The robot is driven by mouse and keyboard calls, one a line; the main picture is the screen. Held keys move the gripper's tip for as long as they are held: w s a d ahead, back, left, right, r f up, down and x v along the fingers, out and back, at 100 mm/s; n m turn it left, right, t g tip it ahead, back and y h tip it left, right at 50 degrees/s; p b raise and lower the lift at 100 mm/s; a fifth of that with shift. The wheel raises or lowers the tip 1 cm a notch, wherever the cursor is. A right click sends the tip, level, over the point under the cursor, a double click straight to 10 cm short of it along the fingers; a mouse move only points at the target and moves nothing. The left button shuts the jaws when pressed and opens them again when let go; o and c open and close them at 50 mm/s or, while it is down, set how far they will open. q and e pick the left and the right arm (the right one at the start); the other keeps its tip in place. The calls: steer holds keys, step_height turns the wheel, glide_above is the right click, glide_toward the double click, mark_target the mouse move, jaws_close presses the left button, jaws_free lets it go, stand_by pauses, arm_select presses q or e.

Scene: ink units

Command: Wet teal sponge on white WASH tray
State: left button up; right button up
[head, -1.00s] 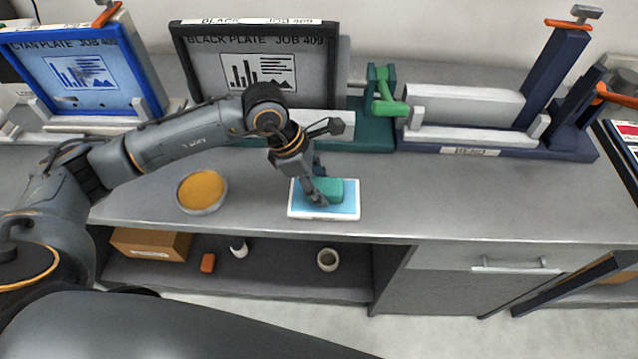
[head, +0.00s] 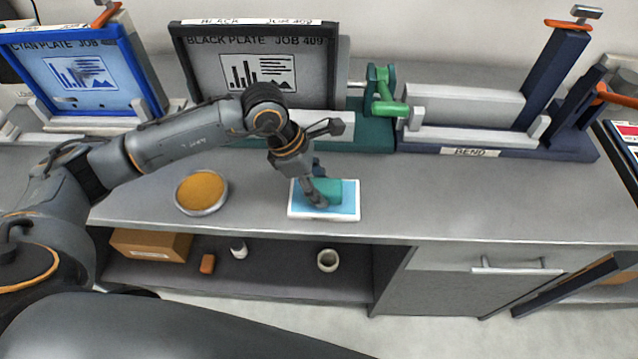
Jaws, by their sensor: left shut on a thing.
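The white tray (head: 297,212) lies on the grey counter and has a light blue inside, like a shallow layer of liquid. The teal sponge (head: 333,189) is at the tray, over its blue middle. My left gripper (head: 318,196) reaches down from above and is shut on the sponge's left side. Its fingers hide part of the sponge. I cannot tell whether the sponge touches the tray floor. No WASH lettering is readable. My right gripper is not in view.
A round dish of orange-brown material (head: 202,191) stands left of the tray. Behind are a black-framed plate (head: 258,70), a blue-framed plate (head: 80,72) and a green clamp (head: 384,92). The counter (head: 450,195) right of the tray is clear.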

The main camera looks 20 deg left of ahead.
mark_target(319, 185)
arm_select(q)
steer(key=shift+r+p, duration=1.45)
steer(key=shift+r, duration=2)
